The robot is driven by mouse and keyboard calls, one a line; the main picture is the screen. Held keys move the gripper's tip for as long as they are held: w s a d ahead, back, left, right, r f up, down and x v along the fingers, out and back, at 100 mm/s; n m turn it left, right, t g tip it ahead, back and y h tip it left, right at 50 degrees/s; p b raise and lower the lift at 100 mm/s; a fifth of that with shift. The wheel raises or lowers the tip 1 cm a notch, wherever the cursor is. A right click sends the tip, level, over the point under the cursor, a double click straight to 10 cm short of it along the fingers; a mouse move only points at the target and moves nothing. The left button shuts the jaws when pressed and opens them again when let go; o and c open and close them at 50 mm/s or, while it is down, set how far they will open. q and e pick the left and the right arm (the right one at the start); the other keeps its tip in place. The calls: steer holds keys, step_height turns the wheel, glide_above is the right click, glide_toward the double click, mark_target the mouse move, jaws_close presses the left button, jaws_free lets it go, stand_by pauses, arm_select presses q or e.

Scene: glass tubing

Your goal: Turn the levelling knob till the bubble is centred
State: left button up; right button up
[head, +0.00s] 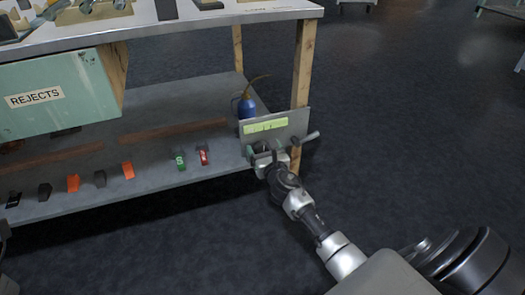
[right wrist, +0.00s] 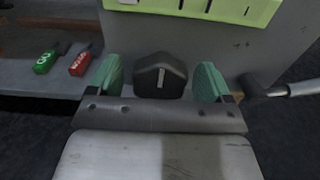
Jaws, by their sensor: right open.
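The levelling knob (right wrist: 160,77) is black with a white line on its face, which stands nearly upright in the right wrist view. It sits on a grey plate (right wrist: 285,50) at the end of the bench's lower shelf. My right gripper (head: 264,157) is at this plate. Its green fingertips are open, one on each side of the knob, with a visible gap on both sides. The yellow-green level vial (head: 265,126) is above the knob, and its lower part shows in the right wrist view (right wrist: 200,8). I cannot make out the bubble.
A lever with a light grip (head: 304,138) sticks out to the right of the knob. A blue oil can (head: 246,106) stands behind the plate. A wooden bench leg (head: 301,75) is close by.

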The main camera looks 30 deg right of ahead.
steer(key=shift+w+d, duration=0.1)
steer(key=shift+w, duration=0.15)
steer(key=c, duration=0.9)
steer(key=shift+m, duration=0.3)
